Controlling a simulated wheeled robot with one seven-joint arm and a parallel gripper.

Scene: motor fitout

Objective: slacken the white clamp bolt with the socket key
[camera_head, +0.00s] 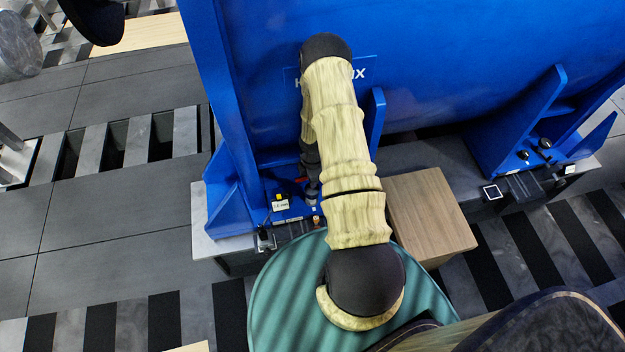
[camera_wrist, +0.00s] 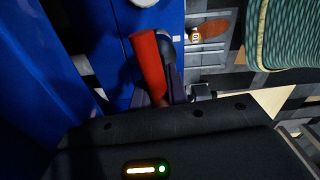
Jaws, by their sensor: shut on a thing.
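My gripper (camera_head: 312,178) reaches down beside the foot of the blue machine, left of the arm. In the wrist view my gripper (camera_wrist: 168,88) is shut on a red handle (camera_wrist: 148,65), which I take to be the socket key; a little red also shows in the head view (camera_head: 301,180). The key's working end is hidden. A small white round part (camera_wrist: 144,3), possibly the white clamp bolt, is cut by the top edge of the wrist view, apart from the handle as seen there. I cannot tell whether the key touches any bolt.
The blue machine (camera_head: 430,75) stands close behind the arm, with an upright rib to the left. Small fittings and a yellow-and-white tag (camera_head: 281,203) sit on its foot. A wooden block (camera_head: 430,215) lies right of the arm, and a green round top (camera_head: 275,290) is in front.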

